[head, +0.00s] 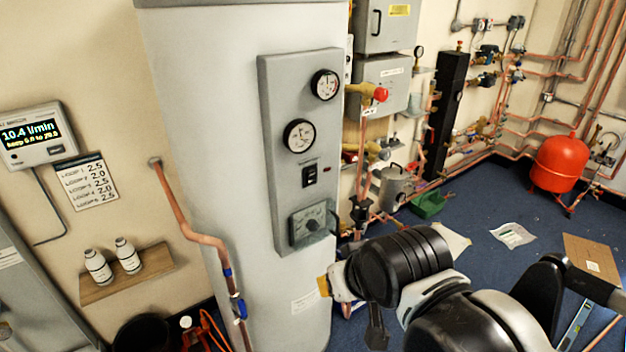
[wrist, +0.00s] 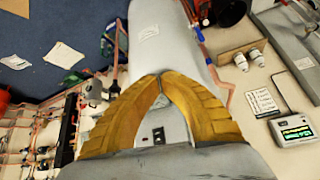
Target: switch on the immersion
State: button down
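A white cylinder (head: 190,130) stands in the middle of the head view with a grey control panel (head: 280,120) on it. The panel carries a small black switch (head: 310,175), a small dark red lamp (head: 327,169) beside it and a thermostat dial (head: 311,226) below. In the wrist view, turned about upside down, the switch (wrist: 158,133) shows between the fingers. My gripper (head: 325,286) is low in front of the cylinder, below the panel and apart from the switch. In the wrist view its yellow fingers (wrist: 160,78) meet at the tips with nothing between them.
Two round gauges (head: 326,84) (head: 299,135) sit higher on the panel. A copper pipe (head: 190,228) runs down the cylinder's left side. A shelf (head: 130,276) with two bottles is at the left.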

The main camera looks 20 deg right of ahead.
jog(key=w+d+r+m+t+y+p, duration=0.1)
jog(key=w+m, duration=0.4)
jog(key=m, duration=0.6)
jog(key=w+d+r+m+t+y+p, duration=0.1)
jog(key=w+d+r+m+p, duration=0.3)
jog(key=m, duration=0.7)
jog(key=w+d+r+m+t+p, duration=0.1)
jog(key=w+d+r+m+p, duration=0.2)
jog(key=m, duration=0.7)
jog(key=w+d+p, duration=0.1)
jog(key=w+p, duration=0.1)
jog(key=p, duration=0.1)
jog(key=shift+w+d+m+t+y, duration=0.3)
jog(key=shift+w+d+m+y, duration=0.05)
jog(key=shift+m+y, duration=0.05)
jog(key=b, duration=0.3)
send_near(309, 183)
jog(key=x, duration=0.6)
jog(key=shift+s+d+f, duration=0.1)
jog(key=shift+s+f, duration=0.15)
jog(key=shift+w+r, duration=0.1)
jog(key=shift+w, duration=0.35)
